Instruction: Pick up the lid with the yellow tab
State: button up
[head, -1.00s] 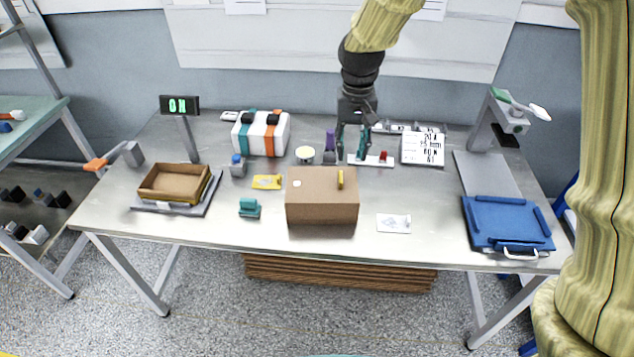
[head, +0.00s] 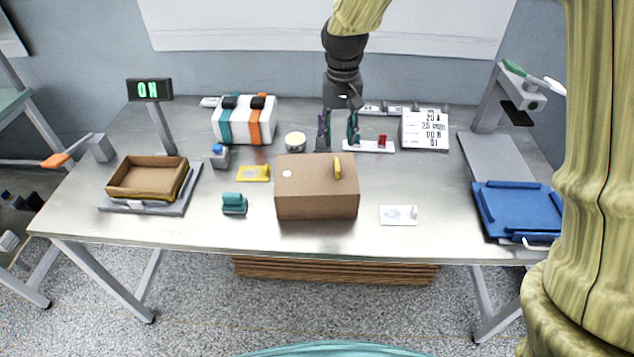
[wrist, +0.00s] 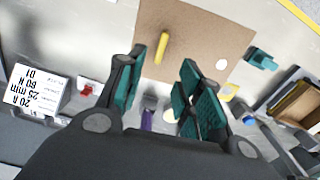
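The lid (head: 300,172) is the flat brown top of a cardboard-coloured box (head: 316,202) at the middle of the table. A yellow tab (head: 337,168) stands up from it, right of centre, and a white round spot lies at its left. In the wrist view the lid (wrist: 205,32) fills the upper middle, with the yellow tab (wrist: 162,47) near its left side. My gripper (head: 339,132) is open and empty, behind the box in the head view. In the wrist view the tab shows between the teal-padded fingers (wrist: 164,72), apart from them.
A purple-topped item (head: 322,128) stands close by my gripper, partly hidden. Behind the box are a round tin (head: 295,142) and a white plate with a red switch (head: 382,142). A teal block (head: 234,204) is left; a white card (head: 399,215) is right. The front table strip is clear.

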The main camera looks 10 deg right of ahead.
send_over(337, 164)
jog(key=f, duration=0.4)
jog(key=shift+w, duration=0.35)
jog(key=shift+s+f+p, duration=0.2)
jog(key=shift+f+p, duration=0.3)
jog(key=shift+f, duration=0.15)
jog(key=shift+s+f+p, duration=0.15)
jog(key=shift+f+p, duration=0.4)
jog(key=shift+f, duration=1.65)
grip_shut()
